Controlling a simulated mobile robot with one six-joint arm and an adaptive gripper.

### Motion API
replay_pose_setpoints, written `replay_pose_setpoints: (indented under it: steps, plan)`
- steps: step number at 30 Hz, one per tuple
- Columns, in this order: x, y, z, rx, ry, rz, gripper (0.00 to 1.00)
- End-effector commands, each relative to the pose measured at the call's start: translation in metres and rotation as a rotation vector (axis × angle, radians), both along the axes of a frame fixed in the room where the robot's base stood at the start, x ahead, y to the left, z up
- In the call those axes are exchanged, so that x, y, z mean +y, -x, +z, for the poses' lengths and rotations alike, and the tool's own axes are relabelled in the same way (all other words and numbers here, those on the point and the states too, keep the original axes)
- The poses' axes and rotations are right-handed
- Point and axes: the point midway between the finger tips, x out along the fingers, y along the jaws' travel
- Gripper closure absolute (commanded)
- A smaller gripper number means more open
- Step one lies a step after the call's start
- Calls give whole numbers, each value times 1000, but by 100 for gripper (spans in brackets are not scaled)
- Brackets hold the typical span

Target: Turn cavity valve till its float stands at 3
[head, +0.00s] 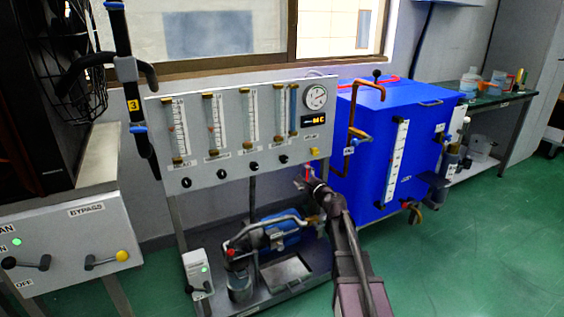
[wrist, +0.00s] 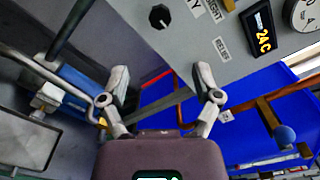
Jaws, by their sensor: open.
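The grey flow panel (head: 235,175) carries several upright glass float tubes, with a row of black valve knobs below them. The labels are too small to read in the head view, so I cannot tell which is the cavity valve or where its float stands. The rightmost black knob (head: 283,158) sits below the right-hand tubes (head: 280,112). My gripper (head: 308,183) is just below the panel's lower right edge, apart from the knobs. In the wrist view my gripper (wrist: 160,80) is open and empty; one black knob (wrist: 159,16) shows beyond it, at the top.
A round gauge (head: 316,97) and a small lit display (head: 314,121) are at the panel's right. The blue cabinet (head: 375,150) with a copper pipe (head: 352,112) stands close on the right. A blue pump (head: 280,235) sits below the panel. Green floor is free at front right.

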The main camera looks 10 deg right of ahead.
Motion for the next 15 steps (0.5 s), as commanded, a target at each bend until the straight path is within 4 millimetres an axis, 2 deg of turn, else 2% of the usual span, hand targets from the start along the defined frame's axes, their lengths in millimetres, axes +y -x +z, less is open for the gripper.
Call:
replay_pose_setpoints:
  steps: [8, 15]
  plan:
    - [5, -21, 0, 0, 1, 1, 19]
    - [16, -53, 0, 0, 1, 1, 19]
